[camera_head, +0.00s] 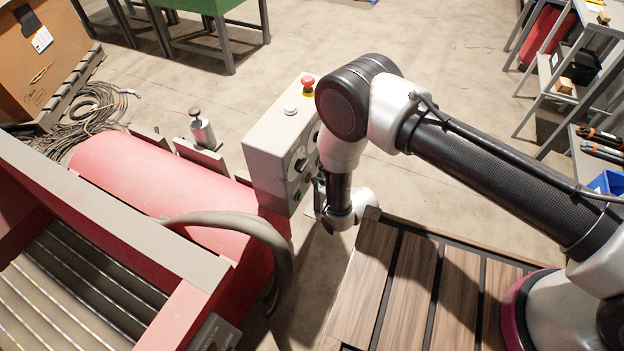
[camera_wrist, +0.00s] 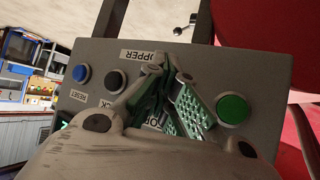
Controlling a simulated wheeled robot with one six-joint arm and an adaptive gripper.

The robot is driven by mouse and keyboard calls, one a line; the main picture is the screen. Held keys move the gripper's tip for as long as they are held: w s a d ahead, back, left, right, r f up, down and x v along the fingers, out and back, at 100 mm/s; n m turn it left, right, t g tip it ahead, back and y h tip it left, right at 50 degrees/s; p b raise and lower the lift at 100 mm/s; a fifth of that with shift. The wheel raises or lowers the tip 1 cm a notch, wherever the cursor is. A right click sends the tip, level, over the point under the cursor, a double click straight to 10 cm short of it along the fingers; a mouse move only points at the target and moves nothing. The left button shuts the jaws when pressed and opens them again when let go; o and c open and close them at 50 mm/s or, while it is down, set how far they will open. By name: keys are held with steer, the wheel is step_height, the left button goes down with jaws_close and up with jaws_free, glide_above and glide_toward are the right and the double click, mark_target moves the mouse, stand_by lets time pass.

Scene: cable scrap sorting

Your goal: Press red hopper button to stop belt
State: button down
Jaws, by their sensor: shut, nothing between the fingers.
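The grey control box (camera_head: 272,135) stands left of my arm, with a red mushroom button (camera_head: 308,84) on a yellow base on its top. In the wrist view, the box's front panel (camera_wrist: 265,72) fills the middle. It has a blue button (camera_wrist: 80,73), a black button (camera_wrist: 115,80) and a green button (camera_wrist: 233,109). A white label (camera_wrist: 138,55) reads "…OPPER", its edge covered. My gripper (camera_wrist: 163,66) is shut and empty, its fingers in front of the panel between the black and green buttons. They hide the panel behind them; no red button shows there. I cannot tell whether they touch it.
A red drum (camera_head: 150,175) and a slatted machine bed (camera_head: 65,290) lie left of the box. A thick grey hose (camera_head: 235,220) curves below the box. Coiled cables (camera_head: 95,110) lie at far left.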

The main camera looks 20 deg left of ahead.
steer(key=shift+d, duration=0.85)
steer(key=shift+d, duration=0.1)
steer(key=shift+s+d, duration=0.15)
steer(key=shift+d, duration=1.05)
steer(key=shift+s+d, duration=0.1)
steer(key=shift+d, duration=1.1)
